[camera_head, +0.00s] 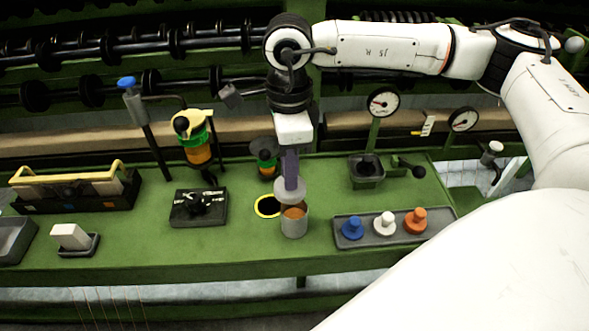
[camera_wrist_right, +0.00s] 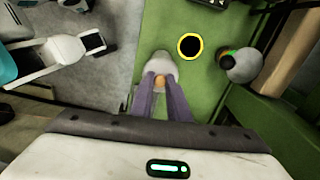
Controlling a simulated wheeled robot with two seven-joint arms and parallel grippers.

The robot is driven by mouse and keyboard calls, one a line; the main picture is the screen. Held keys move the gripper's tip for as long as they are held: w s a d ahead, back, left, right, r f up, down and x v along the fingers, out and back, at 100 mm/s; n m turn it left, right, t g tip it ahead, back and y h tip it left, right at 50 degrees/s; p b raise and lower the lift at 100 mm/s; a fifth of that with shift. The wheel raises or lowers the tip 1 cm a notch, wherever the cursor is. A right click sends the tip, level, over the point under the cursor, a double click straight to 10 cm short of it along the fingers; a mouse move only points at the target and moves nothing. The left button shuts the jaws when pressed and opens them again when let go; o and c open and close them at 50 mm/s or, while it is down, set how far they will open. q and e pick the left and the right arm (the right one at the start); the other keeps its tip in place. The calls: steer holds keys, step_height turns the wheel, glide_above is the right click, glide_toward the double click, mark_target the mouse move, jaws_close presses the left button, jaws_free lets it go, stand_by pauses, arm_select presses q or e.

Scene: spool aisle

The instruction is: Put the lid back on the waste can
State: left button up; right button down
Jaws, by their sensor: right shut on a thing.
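The waste can (camera_head: 294,226) is a small grey cylinder standing upright near the front edge of the green bench. Its orange-brown inside shows at the open top. My right gripper (camera_head: 291,182), with purple fingers, points down over the can and is shut on the round grey lid (camera_head: 284,192). The lid is above the can and toward its back rim, not seated on it. In the right wrist view the lid (camera_wrist_right: 158,64) shows beyond the fingertips, with a small orange spot between them, and hides the can. My left gripper is not in view.
A yellow-ringed black disc or hole (camera_head: 267,206) lies just left of the can. A grey tray (camera_head: 400,236) with blue, white and orange knobbed pieces is close on the right. A black box (camera_head: 198,207) stands left.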

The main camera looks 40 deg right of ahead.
mark_target(294, 194)
steer(key=m, duration=0.2)
steer(key=d+m, duration=0.1)
steer(key=m, duration=0.1)
steer(key=shift+s+f, duration=0.1)
steer(key=shift+f, duration=0.25)
steer(key=shift+f+b, duration=2.05)
steer(key=shift+f, duration=1.15)
steer(key=shift+b, duration=0.5)
steer(key=shift+a+f+b, duration=0.1)
steer(key=shift+f+b, duration=0.05)
steer(key=shift+b, duration=0.3)
steer(key=c, duration=1.1)
jaws_free()
